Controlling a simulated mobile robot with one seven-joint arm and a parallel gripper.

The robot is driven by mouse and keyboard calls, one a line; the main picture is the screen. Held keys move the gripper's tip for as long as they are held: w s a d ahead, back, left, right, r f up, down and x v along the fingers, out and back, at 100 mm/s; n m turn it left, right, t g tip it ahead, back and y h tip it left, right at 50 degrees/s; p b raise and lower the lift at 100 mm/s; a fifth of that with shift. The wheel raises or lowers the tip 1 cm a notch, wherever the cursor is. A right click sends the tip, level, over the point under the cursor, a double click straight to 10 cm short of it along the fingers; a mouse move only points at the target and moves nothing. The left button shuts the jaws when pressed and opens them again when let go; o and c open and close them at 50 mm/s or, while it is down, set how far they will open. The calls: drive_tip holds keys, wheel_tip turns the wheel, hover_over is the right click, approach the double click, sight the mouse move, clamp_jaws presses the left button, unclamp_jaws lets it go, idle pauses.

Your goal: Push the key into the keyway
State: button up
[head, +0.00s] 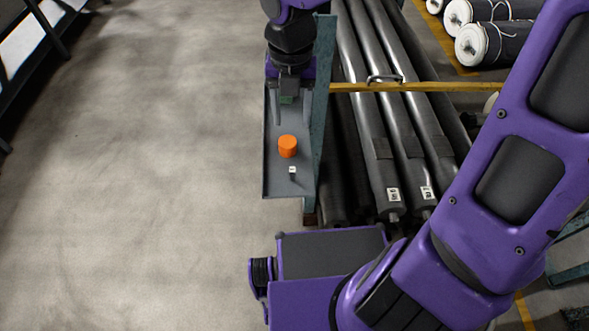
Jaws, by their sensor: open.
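My gripper (290,118) is at the upper middle of the head view, pointing down over a narrow grey tray or shelf (272,185). Its two dark fingers are apart. A small green patch (286,99) shows between them, and I cannot tell what it is. An orange cylinder (287,146) stands on the tray just below the fingertips in the picture, apart from them. A small object with a white top and dark lower part (292,171) is on the tray nearer to me; it may be the key, but it is too small to tell. No keyway can be made out.
A teal post (322,90) stands along the tray's right side. A yellow bar (435,87) crosses over long dark rolls (400,150) on the right. More wrapped rolls (490,42) lie at the upper right. The floor (140,170) on the left is clear.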

drive_tip(key=b, duration=0.2)
hover_over(292, 169)
wheel_tip(292, 169, down, 11)
drive_tip(key=shift+f, duration=0.1)
drive_tip(key=shift+f+b, duration=1.45)
drive_tip(key=shift+f, duration=1.65)
drive_tip(key=shift+r, duration=0.1)
clamp_jaws()
